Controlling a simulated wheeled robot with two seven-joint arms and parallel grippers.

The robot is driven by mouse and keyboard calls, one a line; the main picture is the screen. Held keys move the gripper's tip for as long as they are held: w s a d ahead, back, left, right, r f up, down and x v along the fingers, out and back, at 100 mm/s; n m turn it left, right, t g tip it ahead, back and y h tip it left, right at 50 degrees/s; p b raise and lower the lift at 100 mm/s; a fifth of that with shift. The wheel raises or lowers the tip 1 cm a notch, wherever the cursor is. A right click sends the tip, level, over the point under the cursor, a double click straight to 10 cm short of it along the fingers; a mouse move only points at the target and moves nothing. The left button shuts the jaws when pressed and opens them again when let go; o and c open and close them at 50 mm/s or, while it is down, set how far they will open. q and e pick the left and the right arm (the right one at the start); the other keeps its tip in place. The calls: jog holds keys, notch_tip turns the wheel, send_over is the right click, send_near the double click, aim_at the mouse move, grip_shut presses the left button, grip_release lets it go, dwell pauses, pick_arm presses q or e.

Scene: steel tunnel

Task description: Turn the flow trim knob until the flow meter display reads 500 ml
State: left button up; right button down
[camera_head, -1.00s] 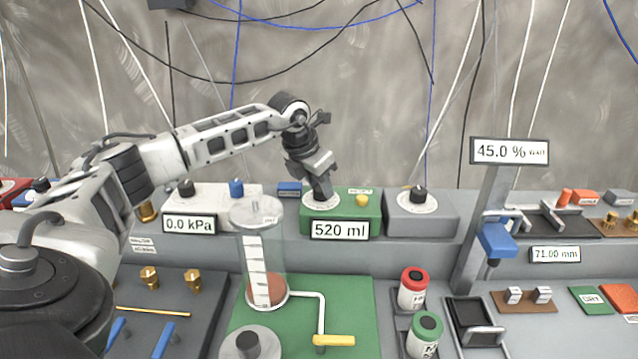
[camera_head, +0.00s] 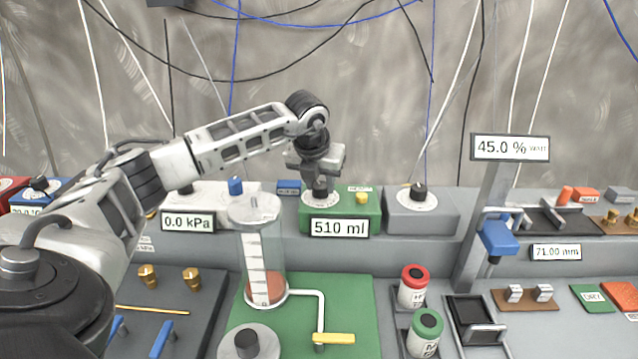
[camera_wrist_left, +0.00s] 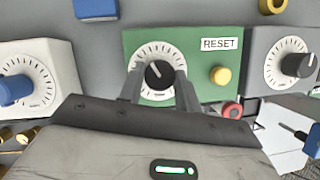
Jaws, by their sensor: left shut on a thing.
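The flow meter (camera_head: 368,212) is a green box, and its display (camera_head: 339,228) reads 510 ml. Its black flow trim knob (camera_wrist_left: 158,73) sits on a white graduated dial (camera_wrist_left: 149,62) in the left wrist view. My left gripper (camera_head: 320,190) reaches down onto this knob from above. In the wrist view its two fingers (camera_wrist_left: 158,84) stand on either side of the knob, shut on it. The fingers partly cover the dial. A yellow button (camera_wrist_left: 221,76) beside the RESET label is to the right of the knob. My right gripper is not in view.
A grey box with a black knob (camera_head: 418,193) stands right of the green box. A pale box with the 0.0 kPa display (camera_head: 188,222) stands to the left. A clear graduated cylinder (camera_head: 262,245) stands in front, near my left arm. Open space lies above the boxes.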

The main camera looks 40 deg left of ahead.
pick_arm(q)
jog(key=n+y, duration=0.1)
jog(key=n, duration=0.2)
jog(key=shift+w+d+n+g+b, duration=0.1)
jog(key=shift+n+g+b, duration=0.2)
jog(key=shift+g, duration=0.1)
jog(key=shift+n+g+y, duration=0.3)
jog(key=shift+n+y, duration=0.1)
jog(key=shift+n, duration=0.7)
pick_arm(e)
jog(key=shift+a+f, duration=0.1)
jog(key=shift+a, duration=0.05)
pick_arm(q)
jog(key=o, duration=1)
jog(key=shift+c, duration=0.2)
jog(key=shift+r, duration=0.1)
jog(key=v, duration=1.6)
jog(key=shift+w, duration=0.15)
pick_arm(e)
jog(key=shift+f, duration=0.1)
